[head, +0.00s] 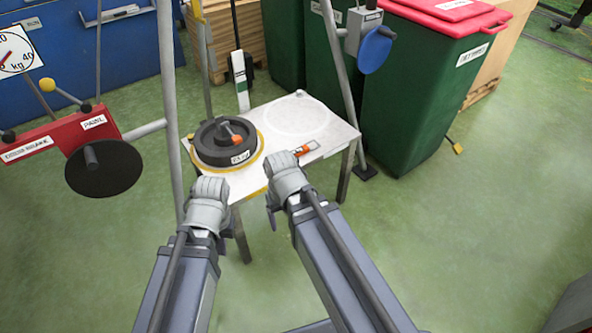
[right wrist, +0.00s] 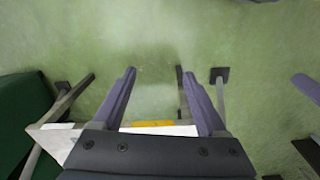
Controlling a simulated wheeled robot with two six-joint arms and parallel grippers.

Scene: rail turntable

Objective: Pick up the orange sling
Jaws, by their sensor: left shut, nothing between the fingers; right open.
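A small orange piece (head: 304,149) lies on the white table, partly hidden behind my right wrist. Another small orange piece (head: 237,139) is on top of the black labelled disc (head: 212,153). I cannot tell which is the sling. My right gripper (head: 272,208) hangs at the table's near edge; in the right wrist view its two fingers (right wrist: 162,95) are apart with nothing between them. My left gripper (head: 205,215) is in front of the table's left corner, shut and empty, its fingers mostly hidden by the wrist. Neither gripper touches an orange piece.
The white table (head: 327,137) has a faint circle at its back right. Grey poles stand beside it. Green bins (head: 415,90) are behind right. A red bar (head: 62,143) with a dark disc (head: 103,168) is at left. The floor at right is clear.

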